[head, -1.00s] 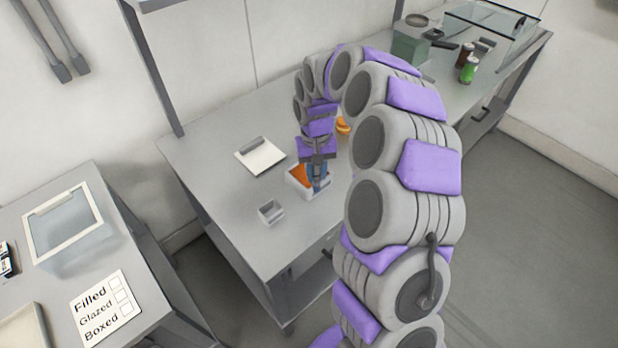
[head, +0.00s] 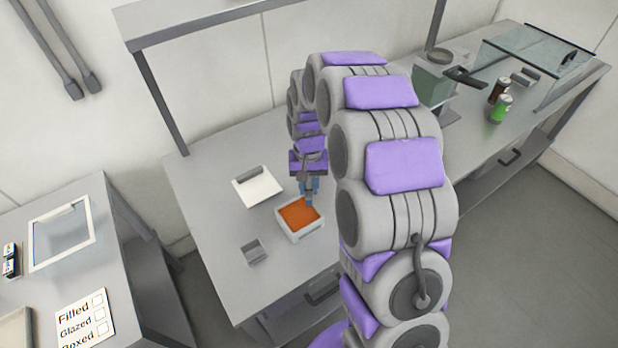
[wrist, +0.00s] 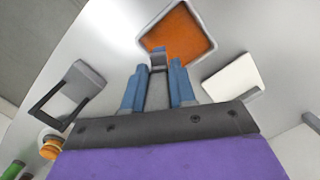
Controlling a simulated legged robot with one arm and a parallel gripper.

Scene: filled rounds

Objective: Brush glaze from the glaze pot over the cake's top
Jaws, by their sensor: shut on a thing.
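The white square pot with orange-brown glaze (head: 299,214) stands on the grey table. It also shows at the top of the wrist view (wrist: 178,35). My gripper (head: 309,186) is shut on a narrow grey brush (wrist: 158,62), between its blue fingers in the wrist view. The brush tip overlaps the pot's near edge there; I cannot tell whether it touches the glaze. A small round orange and yellow layered thing, seemingly the cake (wrist: 50,146), stands at the lower left of the wrist view. My arm hides it in the head view.
A white board with a grey bar (head: 257,186) and a small grey holder (head: 255,250) lie near the pot. A grey dark-framed thing (wrist: 72,92) stands between pot and cake. A green can (head: 501,108) and dark can (head: 499,90) stand far right.

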